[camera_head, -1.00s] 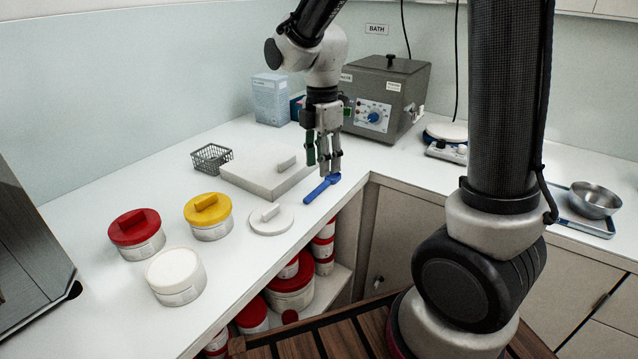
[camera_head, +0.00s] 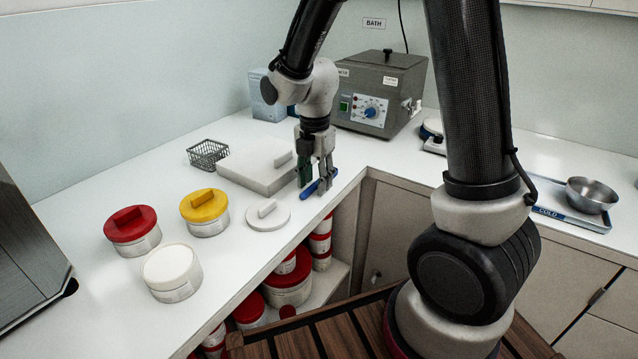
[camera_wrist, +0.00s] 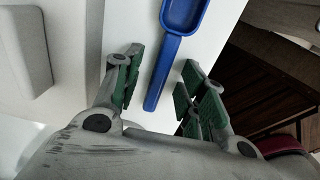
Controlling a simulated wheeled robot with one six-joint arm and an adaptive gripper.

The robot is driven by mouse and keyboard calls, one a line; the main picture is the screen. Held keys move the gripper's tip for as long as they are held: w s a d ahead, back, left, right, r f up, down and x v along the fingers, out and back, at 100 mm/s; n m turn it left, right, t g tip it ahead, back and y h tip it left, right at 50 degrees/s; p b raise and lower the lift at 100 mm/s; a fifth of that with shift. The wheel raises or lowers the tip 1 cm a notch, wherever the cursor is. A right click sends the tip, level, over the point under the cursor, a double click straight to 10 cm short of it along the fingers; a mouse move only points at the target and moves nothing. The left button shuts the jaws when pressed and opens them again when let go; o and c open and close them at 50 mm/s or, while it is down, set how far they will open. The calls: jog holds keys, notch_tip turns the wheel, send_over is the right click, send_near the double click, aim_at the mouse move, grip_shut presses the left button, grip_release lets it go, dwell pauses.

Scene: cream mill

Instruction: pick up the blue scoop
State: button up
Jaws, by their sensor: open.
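The blue scoop (camera_head: 311,188) lies on the white counter near its front edge, by the inner corner. In the wrist view the scoop (camera_wrist: 166,60) shows its bowl at the top and its handle running down between my fingers. My gripper (camera_head: 314,184) points down over the scoop, with a finger on either side of the handle. In the wrist view my gripper (camera_wrist: 158,88) is open, its green pads apart from the handle with a gap on both sides. The gripper hides part of the scoop in the head view.
A white slab with a handle (camera_head: 252,166) and a round white lid (camera_head: 267,215) lie left of the gripper. Red-lidded (camera_head: 132,228), yellow-lidded (camera_head: 205,212) and white (camera_head: 171,272) tubs stand farther left. A grey bath (camera_head: 379,91) stands behind. The counter's front edge is close.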

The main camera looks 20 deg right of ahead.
grip_shut()
dwell(0.3)
